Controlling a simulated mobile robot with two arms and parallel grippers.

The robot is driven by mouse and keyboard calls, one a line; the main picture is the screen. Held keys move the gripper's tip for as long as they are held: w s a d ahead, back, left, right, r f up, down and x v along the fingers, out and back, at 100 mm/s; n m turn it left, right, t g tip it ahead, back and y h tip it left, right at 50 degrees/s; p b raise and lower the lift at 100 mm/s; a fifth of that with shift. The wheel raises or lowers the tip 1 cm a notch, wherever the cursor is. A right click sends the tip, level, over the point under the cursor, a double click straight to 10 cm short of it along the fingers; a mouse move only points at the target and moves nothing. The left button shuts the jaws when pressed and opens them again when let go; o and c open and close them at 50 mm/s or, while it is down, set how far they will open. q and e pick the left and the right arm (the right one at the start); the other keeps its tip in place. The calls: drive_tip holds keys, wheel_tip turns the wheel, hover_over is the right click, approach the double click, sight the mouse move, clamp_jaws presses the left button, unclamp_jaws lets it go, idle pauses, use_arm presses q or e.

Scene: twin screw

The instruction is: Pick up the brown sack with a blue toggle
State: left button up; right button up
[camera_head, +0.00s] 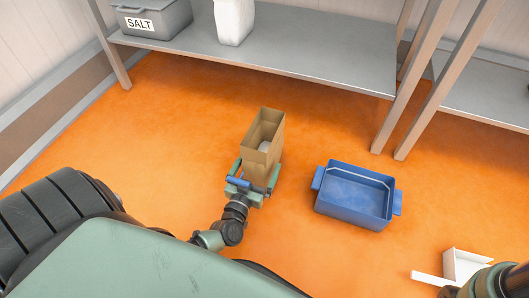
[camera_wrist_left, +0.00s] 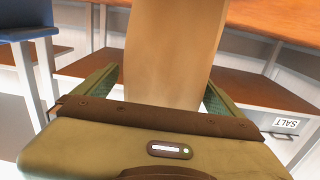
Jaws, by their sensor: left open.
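The brown sack (camera_head: 275,130) stands upright on the orange floor, open at the top with pale contents inside. My left gripper (camera_head: 254,176) is open at the sack's near side, low down, with a green finger on either side of it. In the left wrist view the sack (camera_wrist_left: 172,50) rises between the two spread fingers (camera_wrist_left: 160,88); I cannot tell whether they touch it. A small blue bar (camera_head: 238,184) shows at the gripper; I cannot tell whether it is the toggle. My right gripper is partly in view at the lower right corner, its fingers unclear.
A blue tub (camera_head: 352,222) with side handles stands right of the sack. A white scoop (camera_head: 464,264) lies at the lower right, close to my right arm. A grey shelf (camera_head: 300,62) behind carries a SALT bin (camera_head: 152,18) and a white container (camera_head: 234,20). The floor left of the sack is clear.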

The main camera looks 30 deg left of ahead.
use_arm(q)
drive_tip(key=b+x, duration=0.3)
drive_tip(key=x, duration=0.1)
drive_tip(key=shift+w+a+r, duration=0.15)
drive_tip(key=shift+w+a, duration=0.05)
drive_tip(key=shift+w, duration=0.15)
drive_tip(key=c, duration=1.6)
drive_tip(key=shift+r, duration=0.1)
drive_tip(key=shift+c, duration=0.2)
